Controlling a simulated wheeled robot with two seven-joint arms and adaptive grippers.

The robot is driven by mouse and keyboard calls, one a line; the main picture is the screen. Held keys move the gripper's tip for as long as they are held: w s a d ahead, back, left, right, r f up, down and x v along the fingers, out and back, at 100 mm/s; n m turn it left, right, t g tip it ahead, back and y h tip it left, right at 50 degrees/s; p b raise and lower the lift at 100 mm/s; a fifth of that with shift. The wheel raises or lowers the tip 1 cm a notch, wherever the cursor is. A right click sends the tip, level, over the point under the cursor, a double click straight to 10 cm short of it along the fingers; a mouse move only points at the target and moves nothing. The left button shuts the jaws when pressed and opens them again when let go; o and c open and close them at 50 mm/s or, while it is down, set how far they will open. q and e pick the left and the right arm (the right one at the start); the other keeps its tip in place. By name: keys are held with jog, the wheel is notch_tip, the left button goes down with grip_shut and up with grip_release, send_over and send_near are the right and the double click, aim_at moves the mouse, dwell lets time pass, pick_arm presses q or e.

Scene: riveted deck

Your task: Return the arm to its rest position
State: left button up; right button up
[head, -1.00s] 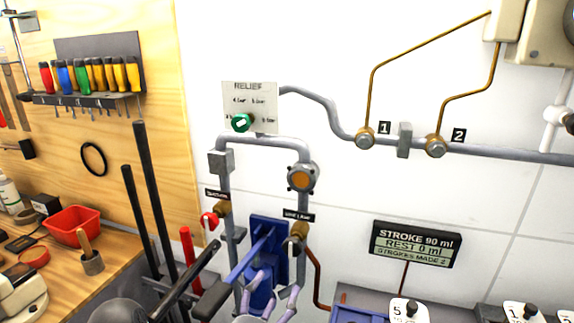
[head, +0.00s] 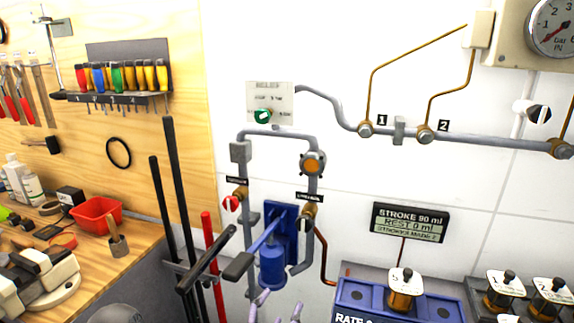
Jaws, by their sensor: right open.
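My right gripper (head: 277,304) shows only as two pale lilac fingertips at the bottom edge. They are spread apart with nothing visible between them. The rest of that gripper and its arm is below the picture. The fingertips show just below the blue hand pump (head: 272,266) on the wall, apart from its lever (head: 262,238) in the picture. My left gripper is not in view.
Grey pipes with a relief valve (head: 263,115) and red-handled valve (head: 231,203) run along the wall. A display (head: 410,222) reads "REST 0 ml". A blue box (head: 365,299) stands lower right. A workbench with a red bin (head: 97,215) is at left.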

jog(key=d+f+g+p, duration=0.1)
jog(key=d+f+g, duration=0.15)
jog(key=f, duration=0.45)
jog(key=d+f+g, duration=0.2)
jog(key=f+g, duration=0.1)
jog(key=f, duration=0.4)
jog(key=s+d+f+m+g+y+p, duration=0.15)
jog(key=s+f+m+g+y, duration=0.25)
jog(key=s+f+g, duration=0.5)
jog(key=s+d+f+m+g+y+p, duration=0.1)
jog(key=s+f+m+g+y+p, duration=0.4)
jog(key=f, duration=0.8)
jog(key=s+d+f+m+t, duration=0.1)
jog(key=d+f+m+t, duration=0.3)
jog(key=f+m, duration=0.2)
jog(key=shift+s+d+t+y+b, duration=0.2)
jog(key=shift+d+t+y+b, duration=0.1)
jog(key=shift+t, duration=0.05)
